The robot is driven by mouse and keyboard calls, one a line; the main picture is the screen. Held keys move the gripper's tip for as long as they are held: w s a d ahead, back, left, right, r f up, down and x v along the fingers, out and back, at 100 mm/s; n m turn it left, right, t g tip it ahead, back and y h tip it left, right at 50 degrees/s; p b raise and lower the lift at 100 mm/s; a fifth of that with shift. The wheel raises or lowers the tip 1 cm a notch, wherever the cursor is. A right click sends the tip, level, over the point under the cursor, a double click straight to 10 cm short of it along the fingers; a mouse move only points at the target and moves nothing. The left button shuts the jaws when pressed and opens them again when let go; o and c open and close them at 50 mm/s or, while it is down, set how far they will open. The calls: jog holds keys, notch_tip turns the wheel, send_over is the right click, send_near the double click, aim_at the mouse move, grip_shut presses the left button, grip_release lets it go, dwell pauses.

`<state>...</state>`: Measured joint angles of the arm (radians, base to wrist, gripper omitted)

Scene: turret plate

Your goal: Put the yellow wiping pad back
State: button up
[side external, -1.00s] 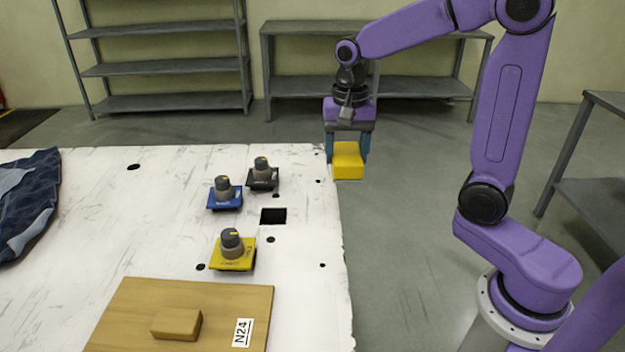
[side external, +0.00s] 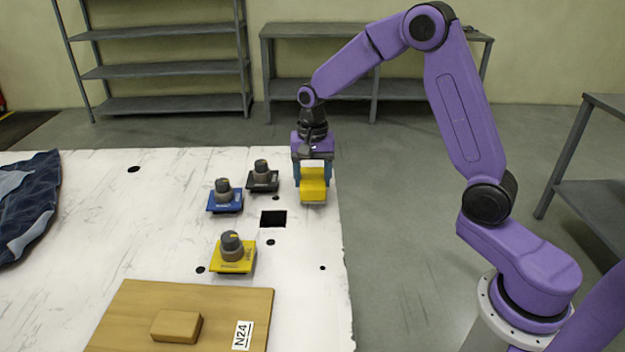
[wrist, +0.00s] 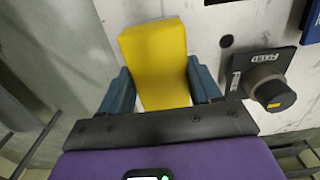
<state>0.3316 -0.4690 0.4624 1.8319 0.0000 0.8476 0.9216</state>
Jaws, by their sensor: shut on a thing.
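The yellow wiping pad (side external: 313,188) is a block held between the blue fingers of my gripper (side external: 313,172). In the side view it hangs over the right part of the white table, near its right edge; I cannot tell how high. In the wrist view the pad (wrist: 157,55) sits between both fingers of my gripper (wrist: 160,88) and reaches away from the palm. A square dark opening (side external: 273,218) in the table lies to the left of and nearer than the pad.
A black-plated knob (side external: 262,176), a blue-plated knob (side external: 224,196) and a yellow-plated knob (side external: 232,254) stand on the white table (side external: 150,220). A wooden board (side external: 120,310) with a small wooden block (side external: 176,326) is at the front. Dark blue cloth (side external: 30,200) lies at left.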

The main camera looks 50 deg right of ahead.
aim_at(313, 177)
jog(key=shift+f, duration=0.6)
jog(key=shift+f, duration=0.15)
jog(key=o, duration=1.2)
notch_tip(313, 177, up, 12)
jog(key=shift+r, duration=0.15)
